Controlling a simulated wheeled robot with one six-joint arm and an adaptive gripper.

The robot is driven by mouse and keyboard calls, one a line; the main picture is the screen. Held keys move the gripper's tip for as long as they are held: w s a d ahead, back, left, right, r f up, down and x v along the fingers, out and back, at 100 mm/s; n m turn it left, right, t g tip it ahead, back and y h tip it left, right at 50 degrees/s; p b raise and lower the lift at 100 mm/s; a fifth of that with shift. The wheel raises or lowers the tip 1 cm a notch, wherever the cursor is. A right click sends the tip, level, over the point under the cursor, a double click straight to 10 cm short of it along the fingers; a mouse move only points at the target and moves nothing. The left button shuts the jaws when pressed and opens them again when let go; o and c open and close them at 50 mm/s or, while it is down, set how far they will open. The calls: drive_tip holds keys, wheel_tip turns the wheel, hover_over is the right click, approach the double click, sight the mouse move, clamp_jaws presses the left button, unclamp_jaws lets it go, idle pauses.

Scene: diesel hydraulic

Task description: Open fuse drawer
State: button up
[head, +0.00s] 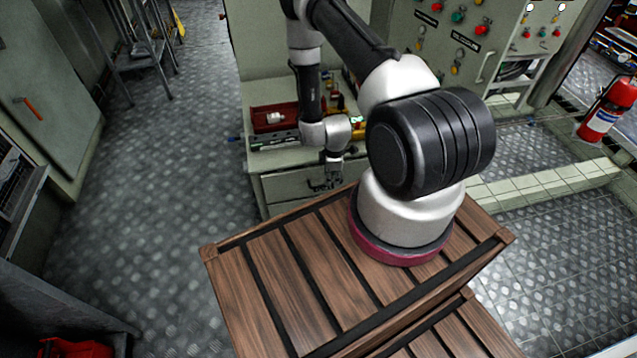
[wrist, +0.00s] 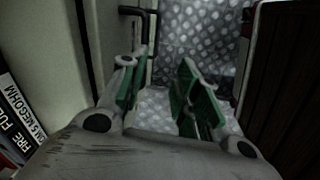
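The pale green bench cabinet has a drawer front (head: 285,187) below its top in the head view. I cannot tell from a label whether it is the fuse drawer. In the wrist view a pale drawer face (wrist: 100,40) runs down the left, with a dark bar handle (wrist: 139,12) at the top. My gripper (head: 326,186) is in front of the drawer face. In the wrist view my gripper (wrist: 160,90) is open, with green pads apart and nothing between them. The left finger is close to the handle; I cannot tell whether they touch.
A red tray (head: 272,117) sits on the bench top. My slatted wooden base stands close to the cabinet. A control panel (head: 455,30) is behind the arm and a fire extinguisher (head: 606,108) is at right. The metal floor (head: 150,190) at left is clear.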

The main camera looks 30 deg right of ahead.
drive_tip(key=w+f, duration=0.1)
drive_tip(key=f, duration=0.1)
drive_tip(key=w+f+n, duration=0.1)
drive_tip(key=f, duration=0.2)
drive_tip(key=w+f+n+t, duration=0.1)
drive_tip(key=f, duration=0.1)
drive_tip(key=shift+w+d+f, duration=0.1)
drive_tip(key=shift+d+f, duration=0.1)
drive_tip(key=shift+d, duration=0.15)
clamp_jaws()
